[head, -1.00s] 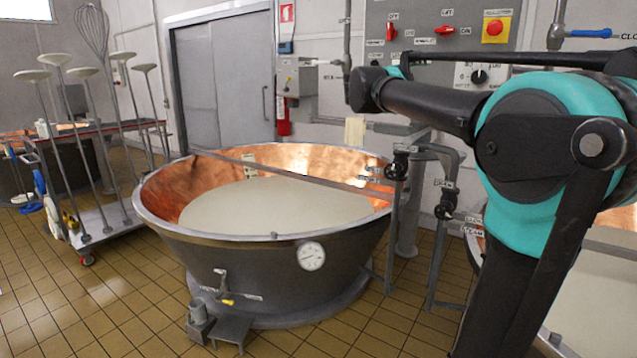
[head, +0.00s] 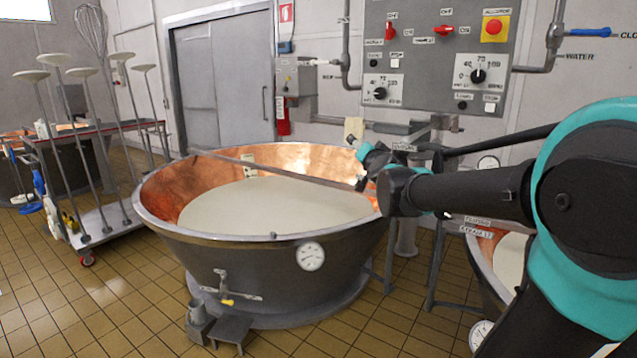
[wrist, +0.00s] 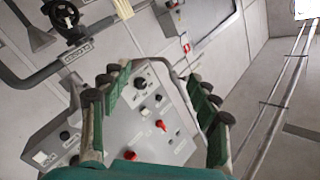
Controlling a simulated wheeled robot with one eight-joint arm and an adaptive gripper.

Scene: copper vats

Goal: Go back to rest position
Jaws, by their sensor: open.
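My gripper shows in the wrist view (wrist: 155,105) with its two green-padded fingers spread wide apart and nothing between them. Beyond the fingers is the grey control panel (wrist: 150,120), which looks tilted there. In the head view my arm reaches in from the right, its dark forearm pointing left over the right side of the near vat. The gripper end is small and partly hidden behind the arm, close to the vat's right rim.
A large copper vat (head: 170,224) full of pale liquid stands in the middle. A second vat (head: 488,285) is partly hidden at right. The control panel (head: 430,75) hangs on the back wall. A trolley (head: 110,222) with long-handled tools stands left. Tiled floor (head: 95,310) is clear at front left.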

